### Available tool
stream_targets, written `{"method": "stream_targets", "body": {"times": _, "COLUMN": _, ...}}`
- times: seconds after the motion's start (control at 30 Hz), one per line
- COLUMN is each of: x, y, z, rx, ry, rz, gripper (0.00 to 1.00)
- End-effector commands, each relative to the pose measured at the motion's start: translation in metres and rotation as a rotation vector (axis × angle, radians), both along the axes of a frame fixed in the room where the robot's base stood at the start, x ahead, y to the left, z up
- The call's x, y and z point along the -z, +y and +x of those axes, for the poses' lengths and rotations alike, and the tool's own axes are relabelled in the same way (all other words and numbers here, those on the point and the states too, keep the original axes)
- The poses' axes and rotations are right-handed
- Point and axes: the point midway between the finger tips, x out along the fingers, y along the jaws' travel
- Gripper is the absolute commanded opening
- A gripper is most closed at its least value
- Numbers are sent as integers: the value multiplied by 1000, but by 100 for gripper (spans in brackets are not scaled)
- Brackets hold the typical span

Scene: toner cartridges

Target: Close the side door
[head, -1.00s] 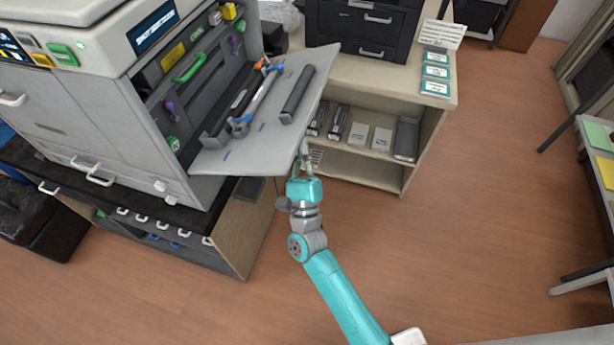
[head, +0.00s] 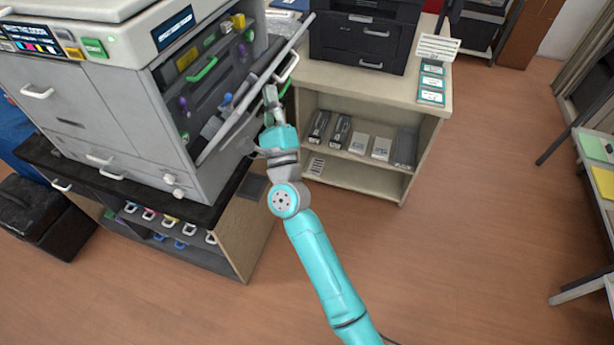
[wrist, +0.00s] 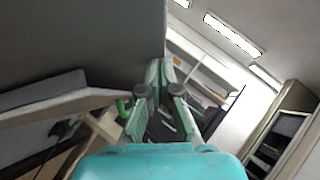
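The side door (head: 240,108) is a grey panel on the right side of the big printer (head: 110,105). It is tilted steeply up and stands partly open, with a gap to the printer's side. My gripper (head: 270,95) is at the door's outer side, near its lower middle. Its fingertips look together in the wrist view (wrist: 160,72), with nothing seen between them. A large dark grey surface (wrist: 85,40), likely the door, fills the upper left of the wrist view beside the fingers. Whether the fingers touch the door is unclear.
Coloured cartridge fronts and a green handle (head: 203,69) show inside the printer's opening. A beige shelf unit (head: 425,130) with boxes and a black printer (head: 365,35) stands behind my arm. The floor (head: 470,240) to the right is clear.

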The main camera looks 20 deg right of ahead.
Motion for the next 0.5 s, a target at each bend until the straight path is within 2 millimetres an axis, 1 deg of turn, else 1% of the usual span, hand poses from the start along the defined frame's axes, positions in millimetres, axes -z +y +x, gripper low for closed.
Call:
{"method": "stream_targets", "body": {"times": 0.03, "x": -7, "y": 4, "z": 6, "rx": -2, "ry": -4, "rz": 2, "gripper": 0}}
{"method": "stream_targets", "body": {"times": 0.2, "x": -22, "y": 18, "z": 20, "rx": -2, "ry": -4, "rz": 2, "gripper": 0}}
{"method": "stream_targets", "body": {"times": 0.5, "x": -44, "y": 45, "z": 42, "rx": -3, "ry": -2, "rz": 2, "gripper": 0}}
